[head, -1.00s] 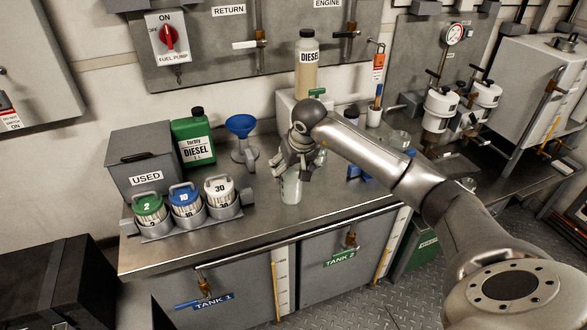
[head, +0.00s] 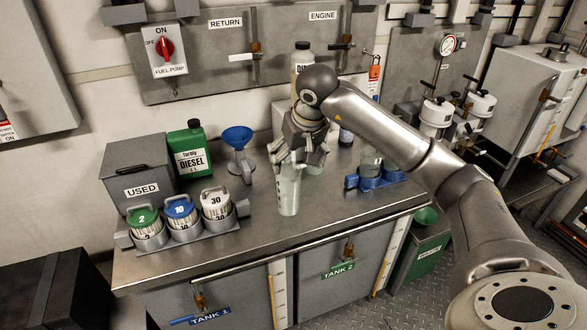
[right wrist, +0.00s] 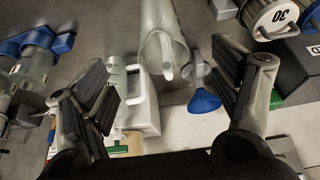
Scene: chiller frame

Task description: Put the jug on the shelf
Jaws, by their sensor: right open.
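A clear, pale greenish jug (head: 289,190) stands upright on the steel bench, right of the numbered containers. My right gripper (head: 297,160) is open and points down at the jug's top, which its fingers partly hide in the head view. In the right wrist view the jug (right wrist: 163,35) shows as a translucent cylinder between the spread fingers of my right gripper (right wrist: 165,60). I cannot tell whether a finger touches it. I cannot tell for certain which surface is the shelf. My left gripper is not in view.
A blue funnel (head: 238,137), green diesel can (head: 190,150) and grey USED box (head: 138,167) stand to the left. A DIESEL bottle (head: 302,60) stands behind my arm. A blue holder (head: 380,180) with clear vessels is at the right. The bench front is clear.

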